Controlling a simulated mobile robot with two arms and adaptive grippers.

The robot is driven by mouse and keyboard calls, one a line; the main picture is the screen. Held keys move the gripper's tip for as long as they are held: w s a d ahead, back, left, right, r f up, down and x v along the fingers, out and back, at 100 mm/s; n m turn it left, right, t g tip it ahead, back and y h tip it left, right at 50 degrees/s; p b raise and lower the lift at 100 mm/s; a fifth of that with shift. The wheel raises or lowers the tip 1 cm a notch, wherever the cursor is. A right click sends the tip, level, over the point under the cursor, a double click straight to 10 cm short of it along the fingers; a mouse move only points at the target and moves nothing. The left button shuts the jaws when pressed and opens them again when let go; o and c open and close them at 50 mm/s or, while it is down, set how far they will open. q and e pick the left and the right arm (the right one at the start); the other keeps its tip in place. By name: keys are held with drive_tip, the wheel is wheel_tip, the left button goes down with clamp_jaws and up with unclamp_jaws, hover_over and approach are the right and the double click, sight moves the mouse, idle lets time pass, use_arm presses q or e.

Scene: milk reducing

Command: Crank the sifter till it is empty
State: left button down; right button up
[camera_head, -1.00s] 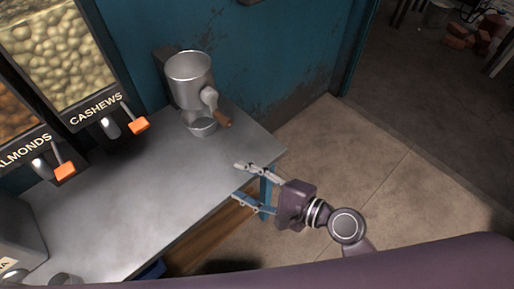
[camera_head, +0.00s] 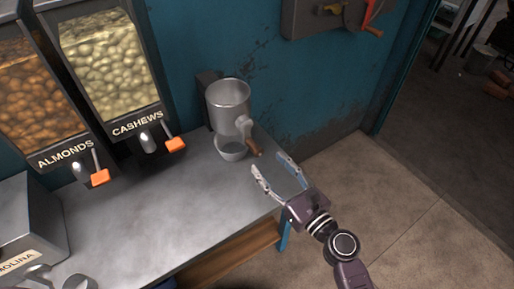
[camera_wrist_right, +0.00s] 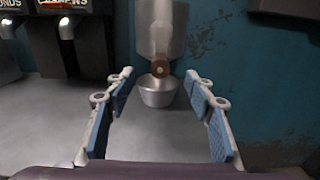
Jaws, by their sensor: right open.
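The sifter (camera_head: 228,103) is a metal cylinder mounted upright against the wall at the back right of the counter. Its crank has a brown wooden handle (camera_head: 255,148) on the front right side. A small metal bowl (camera_head: 230,151) sits beneath it. My right gripper (camera_head: 274,170) is open and empty, just in front of and below the crank handle, apart from it. In the right wrist view the sifter (camera_wrist_right: 160,25), handle end (camera_wrist_right: 157,68) and bowl (camera_wrist_right: 158,92) show ahead, between the open fingers (camera_wrist_right: 160,98). The sifter's contents cannot be made out. My left gripper is out of view.
Cashew (camera_head: 105,62) and almond (camera_head: 40,90) dispensers with orange levers stand at the back left. A metal bin (camera_head: 28,235) stands at the counter's front left. The counter (camera_head: 160,210) is bare in the middle. A wall box (camera_head: 335,18) with a red lever hangs at upper right.

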sight(260, 154)
drive_tip(key=shift+x, duration=3.85)
drive_tip(key=c, duration=1.2)
drive_tip(key=shift+c, duration=0.2)
